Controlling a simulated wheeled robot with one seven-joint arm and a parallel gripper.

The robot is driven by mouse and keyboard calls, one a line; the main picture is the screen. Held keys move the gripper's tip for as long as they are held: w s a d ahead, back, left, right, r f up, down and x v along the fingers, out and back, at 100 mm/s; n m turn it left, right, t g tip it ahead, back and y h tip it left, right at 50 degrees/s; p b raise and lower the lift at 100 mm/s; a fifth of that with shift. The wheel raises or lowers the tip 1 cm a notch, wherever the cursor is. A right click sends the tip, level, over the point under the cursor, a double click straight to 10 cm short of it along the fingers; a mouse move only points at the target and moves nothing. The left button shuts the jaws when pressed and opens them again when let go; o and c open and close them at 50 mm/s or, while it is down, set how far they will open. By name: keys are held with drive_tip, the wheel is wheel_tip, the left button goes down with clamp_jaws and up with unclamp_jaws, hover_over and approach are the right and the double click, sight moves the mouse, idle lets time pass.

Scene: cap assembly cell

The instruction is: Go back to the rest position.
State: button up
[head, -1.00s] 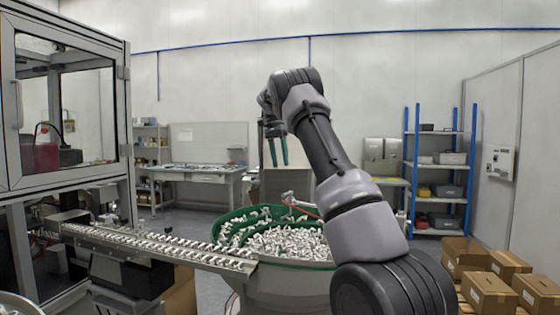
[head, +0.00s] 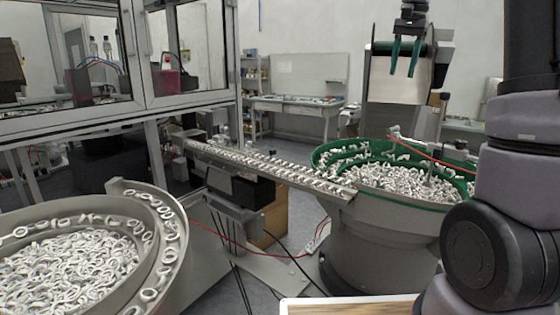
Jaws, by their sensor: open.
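My gripper (head: 406,58) hangs at the top right of the head view, fingers pointing down. Its two green fingers are apart, with nothing between them. It is above the green-rimmed feeder bowl (head: 450,205), well clear of the parts in it. My arm stands at the right edge of the view, and the links joining it to the gripper are out of the picture.
A linear track (head: 270,168) full of small parts runs from the green-rimmed bowl to the glazed machine enclosure (head: 185,103). A second bowl (head: 172,262) with white rings is at the lower left. A workbench (head: 297,106) stands behind. Cables cross the floor.

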drive_tip(key=s+a+f+n+t, duration=0.2)
drive_tip(key=s+a, duration=0.3)
drive_tip(key=s, duration=0.8)
drive_tip(key=s+a+f+n+t+y, duration=0.1)
drive_tip(key=s+a+f+t, duration=0.3)
drive_tip(key=s, duration=0.8)
drive_tip(key=shift+s+a+f+n, duration=0.35)
drive_tip(key=shift+f+n, duration=0.25)
